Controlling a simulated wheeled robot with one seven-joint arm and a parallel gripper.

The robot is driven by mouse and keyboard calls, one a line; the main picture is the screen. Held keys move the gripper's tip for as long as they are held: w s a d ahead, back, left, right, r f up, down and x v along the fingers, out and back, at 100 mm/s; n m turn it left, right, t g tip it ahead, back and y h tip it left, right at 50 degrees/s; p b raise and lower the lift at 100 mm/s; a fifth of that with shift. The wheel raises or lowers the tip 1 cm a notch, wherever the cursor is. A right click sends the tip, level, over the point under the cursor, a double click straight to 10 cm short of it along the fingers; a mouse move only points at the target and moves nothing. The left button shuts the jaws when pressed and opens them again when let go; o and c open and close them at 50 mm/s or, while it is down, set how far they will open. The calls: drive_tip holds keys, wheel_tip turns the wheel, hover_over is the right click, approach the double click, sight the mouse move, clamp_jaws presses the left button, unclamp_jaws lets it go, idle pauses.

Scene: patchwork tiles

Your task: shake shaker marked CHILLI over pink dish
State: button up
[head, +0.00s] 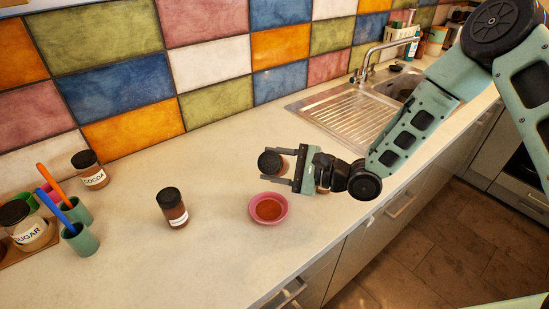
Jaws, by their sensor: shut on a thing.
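My gripper (279,166) is shut on a shaker (269,162) with a dark round cap. The shaker is tipped so that its cap faces the camera; most of its body and any label are hidden. A small pink dish (283,212) with a reddish-brown inside sits on the counter just below the gripper in the picture. The held shaker appears above the counter, but I cannot tell whether it is directly over the dish.
Another dark-capped shaker (174,208) stands left of the dish, its label unreadable. A COCOA jar (90,172), a SUGAR jar (27,228) and green cups (80,239) with handles stand far left. A sink (350,118) lies behind. Counter front is clear.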

drive_tip(key=r+m+p, duration=0.1)
drive_tip(key=m, duration=0.1)
drive_tip(key=r+m+p, duration=0.1)
drive_tip(key=m+p, duration=0.1)
drive_tip(key=shift+m, duration=0.3)
drive_tip(key=m+y+p, duration=0.1)
drive_tip(key=m, duration=0.3)
drive_tip(key=shift+r, duration=0.2)
